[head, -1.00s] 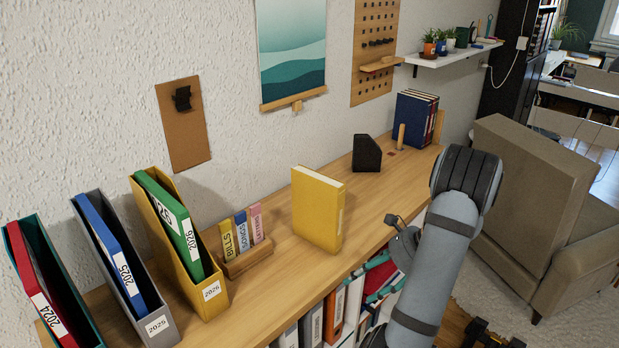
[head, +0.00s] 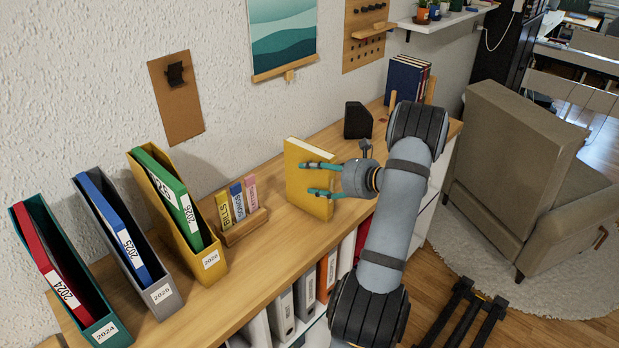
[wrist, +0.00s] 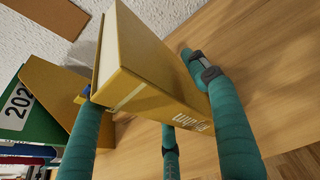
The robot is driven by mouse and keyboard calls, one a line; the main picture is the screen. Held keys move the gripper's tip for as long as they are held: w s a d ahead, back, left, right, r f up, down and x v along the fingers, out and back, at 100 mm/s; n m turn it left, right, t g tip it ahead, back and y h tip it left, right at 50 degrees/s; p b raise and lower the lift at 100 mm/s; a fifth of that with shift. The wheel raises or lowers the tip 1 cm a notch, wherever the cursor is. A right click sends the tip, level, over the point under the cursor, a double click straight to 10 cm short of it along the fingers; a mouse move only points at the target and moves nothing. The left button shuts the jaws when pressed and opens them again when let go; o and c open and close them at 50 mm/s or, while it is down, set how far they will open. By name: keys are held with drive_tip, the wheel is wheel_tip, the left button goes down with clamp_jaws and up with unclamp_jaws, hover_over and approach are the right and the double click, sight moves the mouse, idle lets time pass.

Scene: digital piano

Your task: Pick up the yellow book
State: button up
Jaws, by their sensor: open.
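The yellow book (head: 300,180) stands upright on the wooden shelf top, between the small labelled books and a black holder. My gripper (head: 309,179) is at the book's right side, its teal fingers open and overlapping the book in the head view. In the wrist view the book (wrist: 150,65) fills the middle, tilted in the picture. One teal finger is left of it, another reaches along its right side, and a third shows below it. The gripper (wrist: 150,75) seems to straddle the book. I cannot tell whether any finger touches it.
Magazine files (head: 200,262) with binders stand on the left. A small wooden rack (head: 245,228) of labelled books is just left of the yellow book. The black holder (head: 357,121) and blue books (head: 405,80) stand behind. Binders (head: 305,290) fill the shelf below. An armchair (head: 520,150) is right.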

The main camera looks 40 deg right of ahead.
sight(308, 175)
drive_tip(key=x, duration=0.3)
drive_tip(key=shift+w+a+f+p, duration=0.15)
drive_tip(key=shift+w+f+p, duration=0.05)
drive_tip(key=shift+p, duration=0.1)
drive_tip(key=shift+c, duration=1.3)
clamp_jaws()
